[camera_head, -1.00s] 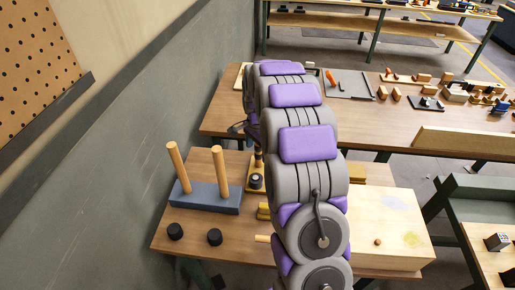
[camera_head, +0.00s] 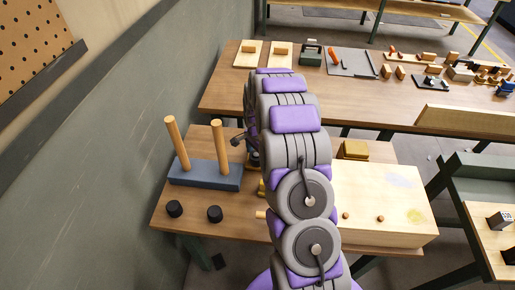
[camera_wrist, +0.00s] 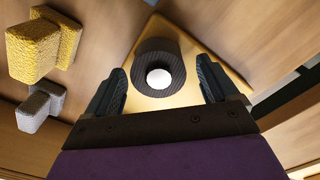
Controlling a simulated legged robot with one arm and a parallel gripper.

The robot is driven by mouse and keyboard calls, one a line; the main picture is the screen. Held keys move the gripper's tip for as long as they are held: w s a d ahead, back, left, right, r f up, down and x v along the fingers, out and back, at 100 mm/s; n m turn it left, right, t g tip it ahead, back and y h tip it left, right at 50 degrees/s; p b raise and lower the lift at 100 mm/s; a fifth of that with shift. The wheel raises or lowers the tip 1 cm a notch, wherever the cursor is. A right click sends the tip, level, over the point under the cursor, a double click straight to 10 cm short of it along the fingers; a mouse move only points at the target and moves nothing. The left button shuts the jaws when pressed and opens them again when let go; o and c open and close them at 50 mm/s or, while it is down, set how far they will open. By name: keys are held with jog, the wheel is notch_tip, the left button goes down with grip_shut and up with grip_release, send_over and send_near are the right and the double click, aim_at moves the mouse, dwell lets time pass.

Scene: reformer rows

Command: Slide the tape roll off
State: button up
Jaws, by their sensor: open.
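The tape roll (camera_wrist: 157,52) shows in the wrist view as a thick dark ring. It surrounds a round white centre (camera_wrist: 158,78), which looks like the end of a peg seen end-on. It is over a pale wooden base board (camera_wrist: 228,72). My gripper (camera_wrist: 161,68) is open, with one dark finger to the left of the roll and one to the right. Visible gaps separate both fingers from the roll, and contact is not seen. In the head view my arm hides most of the roll and its base.
A blue-grey block (camera_head: 204,176) with two upright wooden pegs stands left of my arm. Two black round pieces (camera_head: 174,208) lie in front of it. A pale wooden box (camera_head: 380,205) stands on the right. A yellow block (camera_wrist: 32,52) and a grey block (camera_wrist: 40,108) lie left in the wrist view.

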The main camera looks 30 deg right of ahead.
jog(key=shift+a+f, duration=0.1)
jog(key=shift+f, duration=0.45)
jog(key=shift+c, duration=0.5)
jog(key=c, duration=1)
jog(key=shift+r+p, duration=1.35)
jog(key=shift+r, duration=2.15)
jog(key=shift+c, duration=0.2)
